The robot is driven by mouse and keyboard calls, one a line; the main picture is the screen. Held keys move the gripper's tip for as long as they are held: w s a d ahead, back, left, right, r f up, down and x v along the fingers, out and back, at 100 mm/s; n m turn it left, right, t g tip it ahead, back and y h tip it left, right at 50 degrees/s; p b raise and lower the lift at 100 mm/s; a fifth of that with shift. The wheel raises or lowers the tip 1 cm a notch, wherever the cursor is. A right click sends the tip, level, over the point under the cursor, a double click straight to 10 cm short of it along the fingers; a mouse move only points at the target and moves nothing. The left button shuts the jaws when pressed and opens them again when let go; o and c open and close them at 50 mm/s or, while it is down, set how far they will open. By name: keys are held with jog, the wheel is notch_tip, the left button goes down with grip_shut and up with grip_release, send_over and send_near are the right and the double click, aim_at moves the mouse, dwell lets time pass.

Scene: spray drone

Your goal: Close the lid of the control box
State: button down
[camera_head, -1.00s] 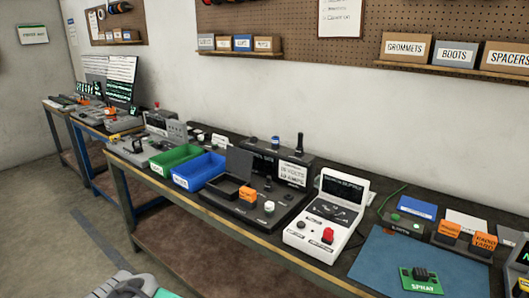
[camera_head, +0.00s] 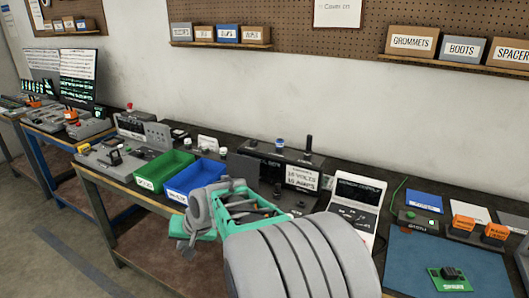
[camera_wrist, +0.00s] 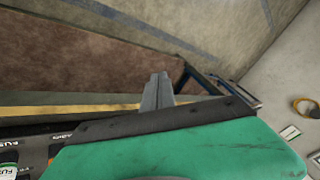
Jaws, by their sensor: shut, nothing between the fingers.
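A dark raised lid panel (camera_head: 243,167) stands upright behind my arm, right of the blue bin; the open box under it is mostly hidden. I cannot tell for sure which is the control box. My gripper (camera_head: 184,245) is shut and empty, in front of the bench's front edge and left of both boxes. In the wrist view its closed fingers (camera_wrist: 157,92) point past the yellow bench edge, touching nothing I can see.
A green bin (camera_head: 164,168) and a blue bin (camera_head: 196,178) stand left of the dark lid. A black unit with a voltage label (camera_head: 302,178) stands behind. A blue mat (camera_head: 440,262) lies at the right. Free floor (camera_head: 45,245) shows at the lower left.

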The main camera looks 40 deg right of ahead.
jog(key=w+d+r+m+t+p, duration=0.2)
jog(key=w+d+r+m, duration=0.15)
jog(key=w+d, duration=0.4)
jog(key=m+t+h+p, duration=0.45)
jog(key=m+t, duration=0.25)
jog(key=m, duration=0.7)
send_near(245, 168)
jog(key=s+d+r, duration=0.2)
jog(key=d, duration=0.5)
jog(key=p+x, duration=0.3)
jog(key=x, duration=0.6)
jog(key=shift+w+a+f, duration=0.2)
jog(key=shift+w+f, duration=0.05)
jog(key=shift+w, duration=0.05)
jog(key=shift+s+n+t, duration=0.15)
jog(key=shift+n+t, duration=0.15)
jog(key=shift+n, duration=0.05)
